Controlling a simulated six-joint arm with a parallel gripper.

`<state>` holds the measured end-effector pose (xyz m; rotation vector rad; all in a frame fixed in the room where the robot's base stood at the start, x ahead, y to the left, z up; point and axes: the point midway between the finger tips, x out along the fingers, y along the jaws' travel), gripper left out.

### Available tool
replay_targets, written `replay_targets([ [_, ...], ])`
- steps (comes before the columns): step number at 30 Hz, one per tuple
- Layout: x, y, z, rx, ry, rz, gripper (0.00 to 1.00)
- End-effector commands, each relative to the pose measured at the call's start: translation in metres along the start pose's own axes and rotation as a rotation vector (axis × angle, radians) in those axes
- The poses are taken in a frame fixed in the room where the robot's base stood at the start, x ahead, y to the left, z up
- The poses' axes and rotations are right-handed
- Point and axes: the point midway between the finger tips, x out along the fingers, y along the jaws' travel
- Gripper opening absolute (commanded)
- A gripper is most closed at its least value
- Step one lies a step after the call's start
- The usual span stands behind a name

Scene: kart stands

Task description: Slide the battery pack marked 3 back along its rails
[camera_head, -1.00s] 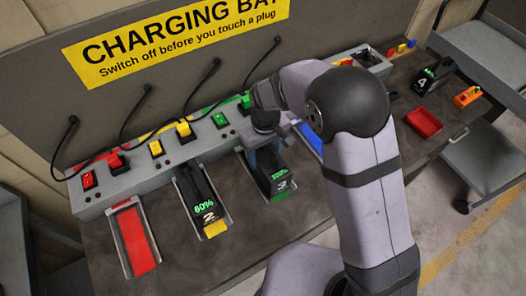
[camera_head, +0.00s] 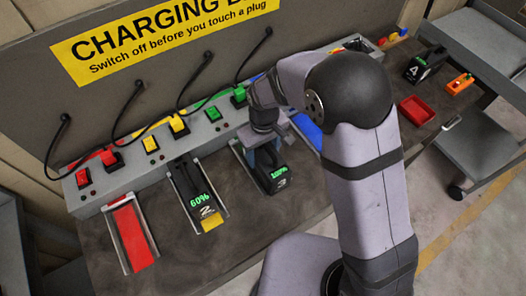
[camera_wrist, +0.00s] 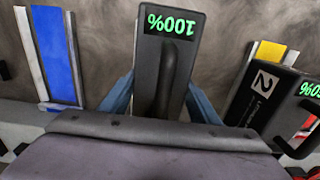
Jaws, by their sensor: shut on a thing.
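The battery pack marked 3 (camera_head: 279,180) is dark, with a green 100% display. It is on its rails (camera_head: 250,178) at the middle of the bench, its handle under my gripper. In the wrist view the pack (camera_wrist: 150,75) stands between the blue-grey fingers of my gripper (camera_wrist: 162,102), which is shut on it. In the head view my gripper (camera_head: 266,151) is over the pack's rear half, and my arm covers part of the bay to its right. The contact between fingers and pack is partly hidden.
Pack 2 (camera_head: 196,199), reading 60%, sits in the bay to the left. A red bay (camera_head: 131,238) lies farther left. Behind stands the switch strip with plugs and cables.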

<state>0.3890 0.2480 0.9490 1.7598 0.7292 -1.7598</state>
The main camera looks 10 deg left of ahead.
Motion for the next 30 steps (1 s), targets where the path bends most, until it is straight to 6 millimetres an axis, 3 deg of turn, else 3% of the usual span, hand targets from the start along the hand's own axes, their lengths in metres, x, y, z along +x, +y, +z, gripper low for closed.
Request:
replay_targets([
  [1,0.0,0.0,0.002,0.0,-0.005,-0.001,0.61],
  [3,0.0,0.0,0.001,0.0,-0.005,0.0,0.78],
  [17,-0.007,0.0,-0.001,0.0,0.003,0.0,0.78],
  [30,-0.061,0.0,-0.001,0.0,0.002,0.0,0.78],
])
